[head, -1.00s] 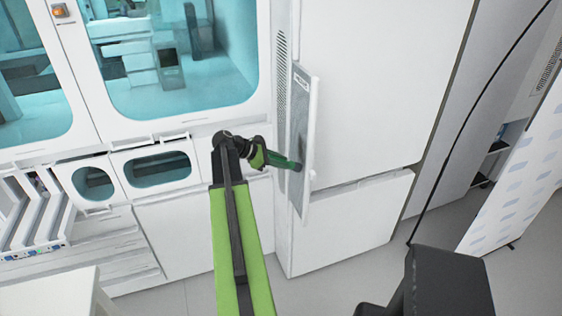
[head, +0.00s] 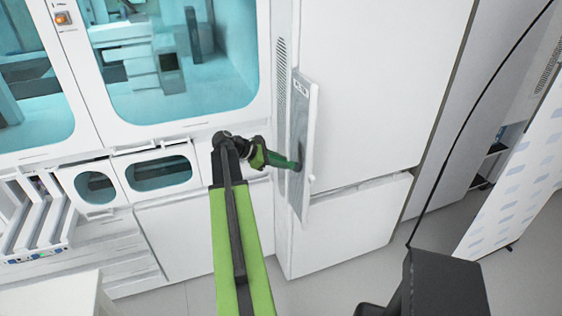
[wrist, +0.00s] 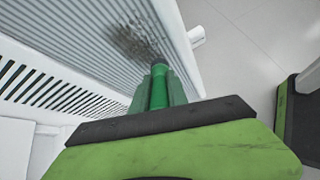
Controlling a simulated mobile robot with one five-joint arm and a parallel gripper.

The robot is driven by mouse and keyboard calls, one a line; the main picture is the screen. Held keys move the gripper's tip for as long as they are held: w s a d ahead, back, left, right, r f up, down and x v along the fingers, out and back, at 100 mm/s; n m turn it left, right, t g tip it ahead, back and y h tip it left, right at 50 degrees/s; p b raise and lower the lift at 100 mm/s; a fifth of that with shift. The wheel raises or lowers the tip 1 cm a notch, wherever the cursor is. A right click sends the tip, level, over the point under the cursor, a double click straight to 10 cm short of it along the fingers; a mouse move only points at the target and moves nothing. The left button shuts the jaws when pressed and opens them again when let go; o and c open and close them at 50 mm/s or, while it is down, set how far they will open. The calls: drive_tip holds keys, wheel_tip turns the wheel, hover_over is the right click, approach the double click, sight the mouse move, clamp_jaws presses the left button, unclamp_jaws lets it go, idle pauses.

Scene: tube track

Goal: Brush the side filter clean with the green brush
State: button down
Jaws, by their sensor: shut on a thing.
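The side filter (head: 302,185) is an upright ribbed grey panel in a white frame, standing out from the side of the white cabinet. A dark dirt patch (wrist: 138,38) shows on its ribs in the wrist view. My gripper (head: 262,155) is shut on the green brush (head: 283,162), which points right at the filter's face. In the wrist view the green brush (wrist: 160,88) reaches up to the lower edge of the dirt patch. The brush tip is at or very near the ribs; I cannot tell if it touches.
A slotted vent (wrist: 50,90) runs in the cabinet wall beside the filter. Glass-fronted cabinets (head: 180,60) stand left, with small oval windows (head: 158,170) below. A white table corner (head: 55,295) is at lower left.

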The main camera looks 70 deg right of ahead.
drive_tip(key=shift+r+p, duration=0.85)
drive_tip(key=shift+r, duration=0.1)
drive_tip(key=shift+r+p, duration=0.95)
drive_tip(key=shift+f, duration=0.2)
drive_tip(key=shift+f+b, duration=0.8)
drive_tip(key=shift+b, duration=0.2)
drive_tip(key=shift+f, duration=0.1)
drive_tip(key=shift+f+b, duration=0.9)
drive_tip(key=shift+b, duration=0.1)
drive_tip(key=shift+r, duration=0.1)
